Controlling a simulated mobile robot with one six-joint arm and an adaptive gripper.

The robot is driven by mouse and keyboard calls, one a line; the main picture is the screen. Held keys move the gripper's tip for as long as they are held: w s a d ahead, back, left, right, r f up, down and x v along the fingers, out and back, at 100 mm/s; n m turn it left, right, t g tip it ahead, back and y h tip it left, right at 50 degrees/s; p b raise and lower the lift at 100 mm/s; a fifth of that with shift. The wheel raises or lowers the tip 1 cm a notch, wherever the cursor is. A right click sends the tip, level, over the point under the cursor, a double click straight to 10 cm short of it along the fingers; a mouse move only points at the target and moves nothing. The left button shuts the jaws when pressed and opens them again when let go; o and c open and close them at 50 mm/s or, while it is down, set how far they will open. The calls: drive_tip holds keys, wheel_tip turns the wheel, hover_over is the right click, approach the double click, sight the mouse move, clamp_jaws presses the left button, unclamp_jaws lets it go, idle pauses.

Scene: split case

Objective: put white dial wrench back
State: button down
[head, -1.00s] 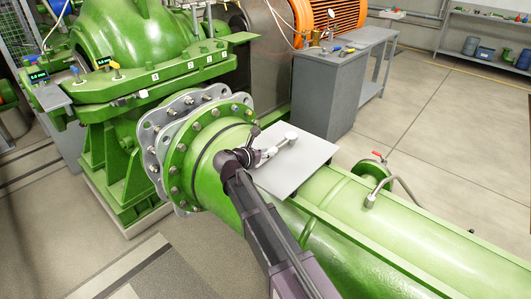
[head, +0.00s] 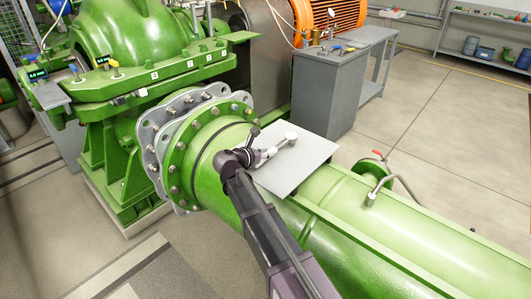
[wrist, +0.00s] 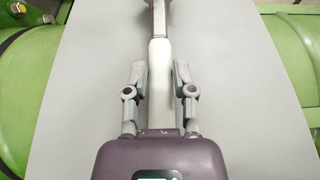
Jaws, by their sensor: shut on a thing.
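The white dial wrench (wrist: 160,100) runs lengthwise up the wrist view, with a pale handle and a metal shaft beyond. It also shows in the head view (head: 285,143), over the flat grey plate (head: 310,155) on the green pipe. My gripper (wrist: 160,76) is shut on the wrench, one finger on each side of the handle. In the head view my gripper (head: 257,155) is at the plate's left edge. Whether the wrench touches the plate or hangs just above it, I cannot tell. The wrench's far end is cut off in the wrist view.
The large green pipe (head: 350,200) lies under the plate, with a bolted flange (head: 180,165) on the left. A valve with a red handle (head: 377,153) stands to the right. A grey bench (head: 327,70) with small items is behind. Open floor lies at the right.

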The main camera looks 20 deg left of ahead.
drive_tip(key=shift+f, duration=0.15)
drive_tip(key=shift+c, duration=1.8)
unclamp_jaws()
drive_tip(key=shift+o, duration=1.2)
drive_tip(key=shift+s+a, duration=0.1)
drive_tip(key=shift+s, duration=0.15)
drive_tip(key=shift+p+v, duration=0.95)
drive_tip(key=shift+v, duration=1.85)
drive_tip(key=shift+r, duration=0.25)
